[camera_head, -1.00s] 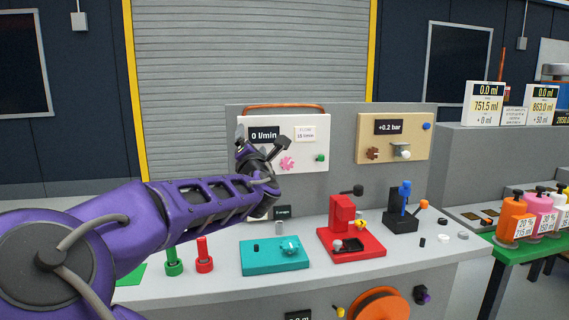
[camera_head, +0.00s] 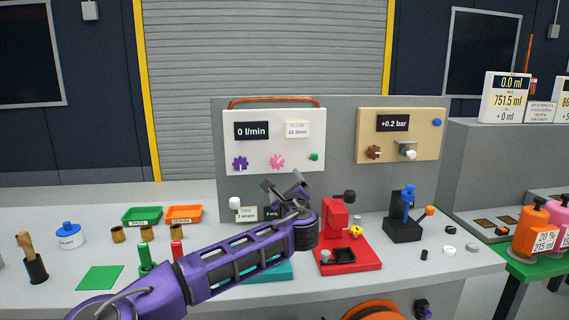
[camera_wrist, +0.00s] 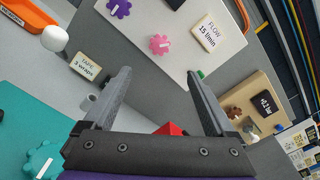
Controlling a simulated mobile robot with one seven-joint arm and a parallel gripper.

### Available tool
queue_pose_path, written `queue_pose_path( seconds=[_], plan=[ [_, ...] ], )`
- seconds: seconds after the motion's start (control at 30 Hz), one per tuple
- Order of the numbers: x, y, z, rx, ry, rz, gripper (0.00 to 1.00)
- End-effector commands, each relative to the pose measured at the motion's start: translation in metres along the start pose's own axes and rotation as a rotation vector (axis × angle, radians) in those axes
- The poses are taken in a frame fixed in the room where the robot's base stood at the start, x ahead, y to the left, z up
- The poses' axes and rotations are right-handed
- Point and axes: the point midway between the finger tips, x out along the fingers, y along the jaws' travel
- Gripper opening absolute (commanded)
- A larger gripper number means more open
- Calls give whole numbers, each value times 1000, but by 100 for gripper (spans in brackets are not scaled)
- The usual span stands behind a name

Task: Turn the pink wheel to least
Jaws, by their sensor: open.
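The pink wheel (camera_head: 277,161) is a toothed knob on the white panel (camera_head: 245,116), under a display reading 0 l/min (camera_head: 252,131) and a card marked 15 l/min (camera_head: 297,130). In the wrist view the pink wheel (camera_wrist: 159,44) shows a pale pointer bar and lies ahead, between the lines of the fingers. My gripper (camera_head: 283,184) is open and empty, just below the wheel in the head view and apart from it. Both fingers of my gripper (camera_wrist: 158,75) show in the wrist view.
A purple wheel (camera_head: 240,163) is left of the pink one and a green knob (camera_head: 314,156) right of it. A white knob (camera_head: 235,202) and a red stand (camera_head: 337,225) are near my arm. A tan panel (camera_head: 431,125) is to the right.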

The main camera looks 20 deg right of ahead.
Motion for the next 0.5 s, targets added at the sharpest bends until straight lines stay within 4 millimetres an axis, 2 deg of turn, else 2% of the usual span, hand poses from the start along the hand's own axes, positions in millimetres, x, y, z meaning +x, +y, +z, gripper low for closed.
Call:
queue_pose_path(
  seconds=[0.17,0.5],
  plan=[
    [10,1,-2,-21,3,4,90],
    [74,0,-2,-17,2,3,90]
  ],
)
